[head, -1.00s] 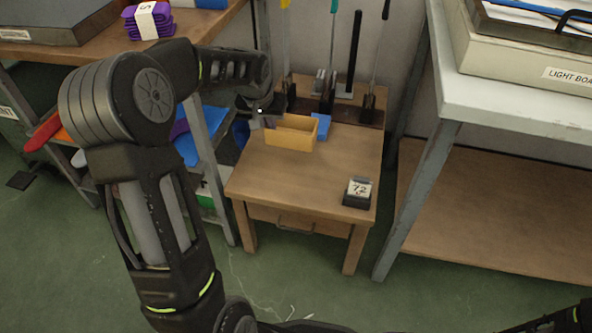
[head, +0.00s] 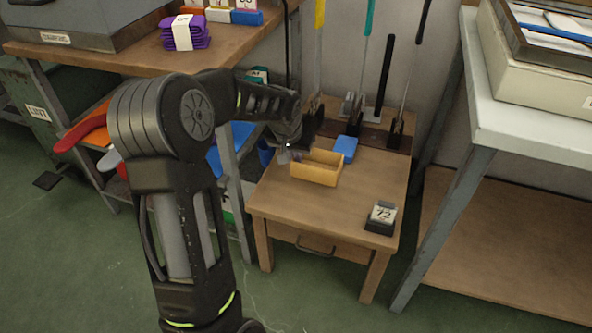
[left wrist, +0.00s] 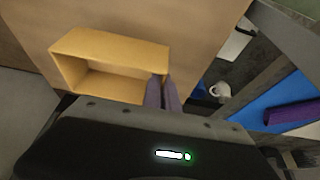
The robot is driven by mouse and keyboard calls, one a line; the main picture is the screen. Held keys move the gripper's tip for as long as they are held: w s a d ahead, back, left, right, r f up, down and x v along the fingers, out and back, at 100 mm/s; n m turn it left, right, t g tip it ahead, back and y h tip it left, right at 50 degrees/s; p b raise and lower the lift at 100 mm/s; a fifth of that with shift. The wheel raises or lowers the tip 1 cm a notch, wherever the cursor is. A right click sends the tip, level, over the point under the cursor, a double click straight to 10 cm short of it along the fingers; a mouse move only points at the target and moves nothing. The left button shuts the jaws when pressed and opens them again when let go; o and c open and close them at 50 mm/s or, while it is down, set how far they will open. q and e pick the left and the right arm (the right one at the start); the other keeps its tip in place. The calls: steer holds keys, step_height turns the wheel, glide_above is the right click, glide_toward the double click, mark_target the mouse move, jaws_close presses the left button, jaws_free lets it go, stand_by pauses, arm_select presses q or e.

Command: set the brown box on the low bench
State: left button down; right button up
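The brown box (head: 314,175) is a small open tan tray over the low bench (head: 285,205), near its back left. It looks level; I cannot tell whether its base touches the bench top. My left gripper (head: 290,156) is at the box's left end. In the left wrist view, the two fingers of the left gripper (left wrist: 161,92) are close together, with the end wall of the box (left wrist: 110,50) between their tips. The box is empty where I can see inside. My right gripper is not in view.
A blue block (head: 345,149) lies just behind the box. A black stand with a "72" card (head: 381,218) is at the bench's front right. Upright tools stand at the back. A shelf unit is left and a grey table (head: 520,135) right. The bench's front middle is clear.

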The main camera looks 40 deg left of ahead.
arm_select(q)
step_height(320, 180, down, 5)
steer(key=shift+r+b, duration=0.1)
steer(key=shift+b, duration=0.9)
steer(key=shift+f, duration=0.25)
steer(key=c, duration=1.6)
jaws_free()
steer(key=shift+c, duration=0.2)
steer(key=shift+r, duration=0.1)
